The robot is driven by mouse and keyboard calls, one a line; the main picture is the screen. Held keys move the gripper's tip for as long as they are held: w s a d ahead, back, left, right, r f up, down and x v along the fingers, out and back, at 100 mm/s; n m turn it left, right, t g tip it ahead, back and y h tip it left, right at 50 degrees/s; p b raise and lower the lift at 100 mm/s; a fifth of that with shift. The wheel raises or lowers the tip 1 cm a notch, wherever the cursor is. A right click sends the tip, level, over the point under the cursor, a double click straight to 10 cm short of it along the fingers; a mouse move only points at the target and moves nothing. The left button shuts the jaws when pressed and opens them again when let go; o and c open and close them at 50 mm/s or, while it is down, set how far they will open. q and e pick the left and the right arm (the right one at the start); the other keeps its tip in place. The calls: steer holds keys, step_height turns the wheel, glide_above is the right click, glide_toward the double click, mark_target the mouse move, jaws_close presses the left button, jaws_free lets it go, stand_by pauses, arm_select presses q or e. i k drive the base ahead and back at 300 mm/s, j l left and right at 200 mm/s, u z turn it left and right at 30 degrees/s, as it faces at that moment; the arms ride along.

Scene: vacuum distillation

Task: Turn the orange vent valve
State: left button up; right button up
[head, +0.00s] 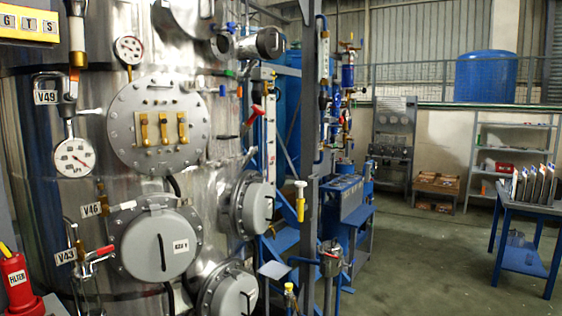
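A red-orange lever handle (254,114) sticks up from a fitting right of the large steel vessel (205,105). A red-handled valve (97,253) sits low on the vessel's left, beside the label V43 (66,256). Neither of my grippers is in view.
Pressure gauges (74,157) and round hatches (157,245) stick out from the vessel. A red labelled container (17,282) stands at lower left. A blue table (530,208) with upright folders and a shelf (515,150) are at right. The floor between is clear.

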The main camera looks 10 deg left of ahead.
mark_target(74, 75)
steer(key=u, duration=1.45)
steer(key=i+l+z, duration=0.1)
steer(key=i+z, duration=0.3)
